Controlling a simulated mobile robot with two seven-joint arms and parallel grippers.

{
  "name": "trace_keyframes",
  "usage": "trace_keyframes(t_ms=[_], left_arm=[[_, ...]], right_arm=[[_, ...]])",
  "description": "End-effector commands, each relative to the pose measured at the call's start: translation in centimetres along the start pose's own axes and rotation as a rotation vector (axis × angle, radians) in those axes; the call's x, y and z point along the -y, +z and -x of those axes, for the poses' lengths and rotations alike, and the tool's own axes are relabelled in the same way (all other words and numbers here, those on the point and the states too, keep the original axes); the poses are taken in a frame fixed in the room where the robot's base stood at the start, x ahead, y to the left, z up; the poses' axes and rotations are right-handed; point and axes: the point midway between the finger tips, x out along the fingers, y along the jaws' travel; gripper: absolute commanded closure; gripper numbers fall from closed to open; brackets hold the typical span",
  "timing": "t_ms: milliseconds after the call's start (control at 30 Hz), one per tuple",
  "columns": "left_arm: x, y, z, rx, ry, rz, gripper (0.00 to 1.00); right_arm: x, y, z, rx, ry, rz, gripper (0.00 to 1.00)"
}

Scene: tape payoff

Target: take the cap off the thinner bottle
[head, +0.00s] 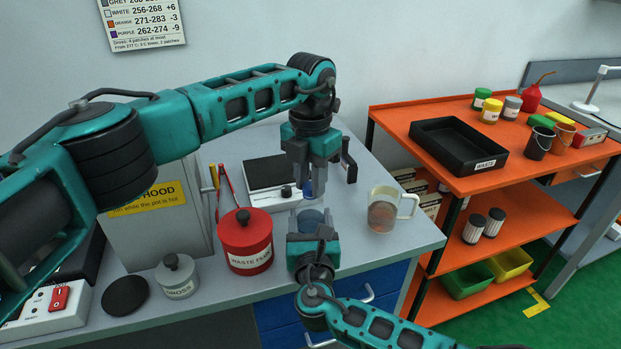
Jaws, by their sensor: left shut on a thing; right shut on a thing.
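My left gripper (308,183) points down and is shut on a small dark blue cap (308,190), which shows between its fingertips. Below it, my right gripper (311,222) is shut on a blue-grey rounded bottle (310,217), seen from above and mostly hidden by the fingers. A small gap shows between the cap and the bottle. I cannot see the bottle's neck or its full height, and no second bottle is clear to compare its width.
A red waste can (246,250), a grey lidded jar (177,278) and a black disc (125,295) stand left on the bench. A black-topped device (268,172) is behind the grippers. A clear jug (384,212) stands close on the right, before an orange cart (400,125).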

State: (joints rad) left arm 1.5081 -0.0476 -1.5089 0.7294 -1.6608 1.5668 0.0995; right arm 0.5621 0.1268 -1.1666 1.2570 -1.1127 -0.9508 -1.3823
Motion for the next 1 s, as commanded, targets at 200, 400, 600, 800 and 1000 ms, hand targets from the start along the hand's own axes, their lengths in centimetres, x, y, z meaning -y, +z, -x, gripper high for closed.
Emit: trace_keyframes(t_ms=[200,400,600,800,1000], left_arm=[[0.02,-0.02,0.04,-0.001,0.000,0.408,1.00],[0.03,-0.02,0.05,-0.001,0.000,0.783,1.00],[0.04,-0.01,0.07,-0.001,0.000,1.158,1.00],[0.05,0.00,0.09,0.000,0.001,1.534,1.00],[0.05,0.01,0.12,0.000,0.001,1.903,1.00]], right_arm=[[0.05,-0.05,-0.01,-0.001,-0.001,0.000,1.00],[0.06,-0.06,-0.01,-0.001,-0.001,0.000,1.00],[0.06,-0.06,-0.02,-0.001,-0.001,0.000,1.00],[0.06,-0.06,-0.02,-0.001,-0.001,0.000,1.00],[0.06,-0.06,-0.02,-0.001,-0.001,0.000,1.00]])
